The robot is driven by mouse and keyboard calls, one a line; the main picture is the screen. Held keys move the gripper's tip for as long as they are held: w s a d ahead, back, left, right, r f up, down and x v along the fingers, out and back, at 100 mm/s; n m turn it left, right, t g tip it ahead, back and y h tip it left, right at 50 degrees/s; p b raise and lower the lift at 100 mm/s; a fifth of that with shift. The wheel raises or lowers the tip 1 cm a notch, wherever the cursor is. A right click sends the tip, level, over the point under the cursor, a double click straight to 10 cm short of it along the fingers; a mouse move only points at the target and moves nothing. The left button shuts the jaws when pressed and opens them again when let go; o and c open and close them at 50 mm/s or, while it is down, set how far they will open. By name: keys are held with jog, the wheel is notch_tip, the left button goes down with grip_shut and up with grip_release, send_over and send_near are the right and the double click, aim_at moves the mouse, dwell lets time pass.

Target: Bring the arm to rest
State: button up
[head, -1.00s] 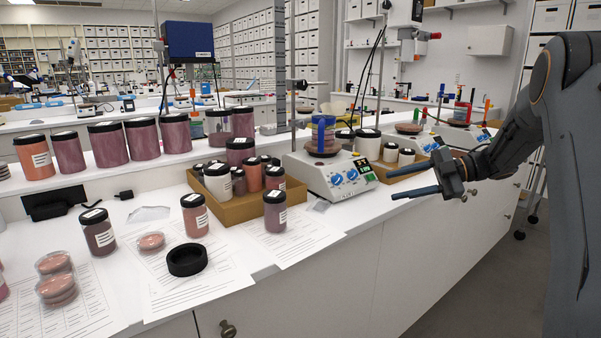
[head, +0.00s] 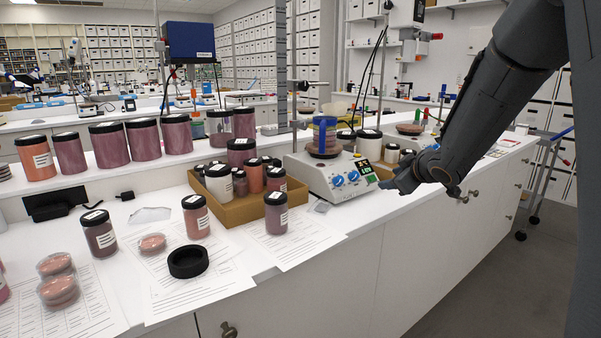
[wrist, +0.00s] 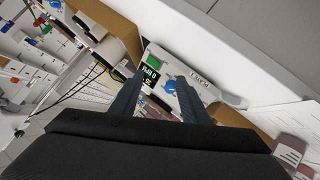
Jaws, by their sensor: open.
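My gripper (head: 390,184) is at the front edge of the bench, just right of the white hotplate stirrer (head: 336,178). In the wrist view its two dark fingers (wrist: 158,90) are apart with nothing between them, and the stirrer's panel with a blue knob shows beyond them. My arm (head: 490,110) comes down from the upper right. In the head view the fingertips are small and partly hidden by the wrist.
A cardboard tray (head: 238,210) of jars stands left of the stirrer.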

jog(key=s+a+f+m+g, duration=0.2)
jog(key=s+f+m+g, duration=0.1)
jog(key=s, duration=1)
jog(key=s+a+f+m+g+h, duration=0.1)
jog(key=s+a+f+m+g, duration=0.2)
jog(key=s, duration=1.1)
jog(key=s+a+f+m+g+h, duration=0.1)
jog(key=s+f+g, duration=0.5)
jog(key=s, duration=0.7)
jog(key=shift+s+a+f+m, duration=0.25)
jog(key=shift+a+f+m, duration=0.5)
jog(key=shift+m, duration=0.35)
jog(key=shift+d, duration=0.1)
